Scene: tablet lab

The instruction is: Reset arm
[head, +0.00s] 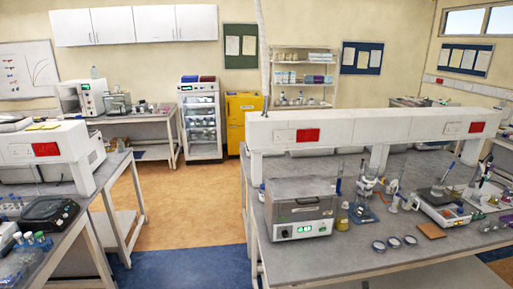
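Neither of my arms nor grippers shows in the head view, so their pose and whether they are open or shut are hidden. The task names no other object.
A lab bench (345,265) fills the right, bearing a grey instrument (302,208), petri dishes (394,242) and glassware. Another bench (85,222) stands at the left with a black device (48,213). Open tan floor (190,205) lies between, with a blue floor strip (185,268) nearest.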

